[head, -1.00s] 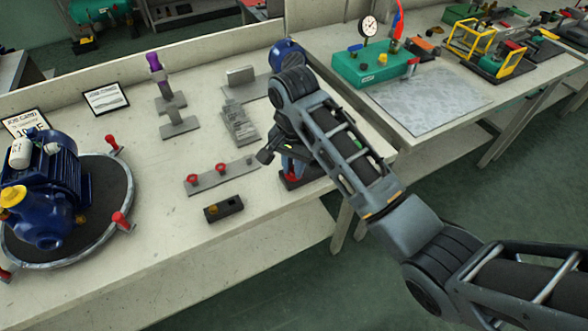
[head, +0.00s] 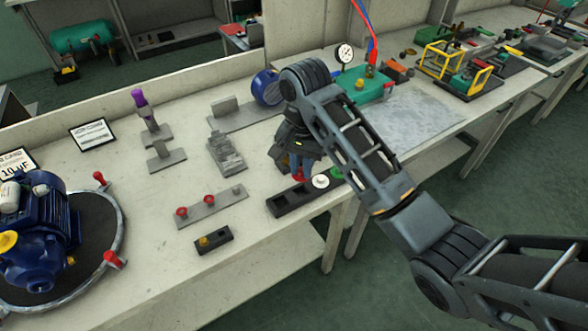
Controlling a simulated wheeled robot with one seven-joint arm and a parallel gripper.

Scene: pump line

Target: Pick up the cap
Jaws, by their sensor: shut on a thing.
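My gripper (head: 296,160) is shut above the front part of the bench, pointing down. A small red piece (head: 300,177) shows right at its fingertips, and I take it for the cap. The fingers and wrist hide most of it, so its shape and any gap beneath it are hard to tell. A black tray (head: 283,204) lies just below and in front of the gripper. A white round piece (head: 320,181) and a green piece (head: 336,173) sit at its right end, and my arm partly covers that area.
A grey strip with two red knobs (head: 210,206) and a black block with a brass piece (head: 214,239) lie to the left. A stepped grey block (head: 226,152) and a blue motor (head: 267,87) stand behind. A blue pump (head: 40,235) sits on a round turntable at far left.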

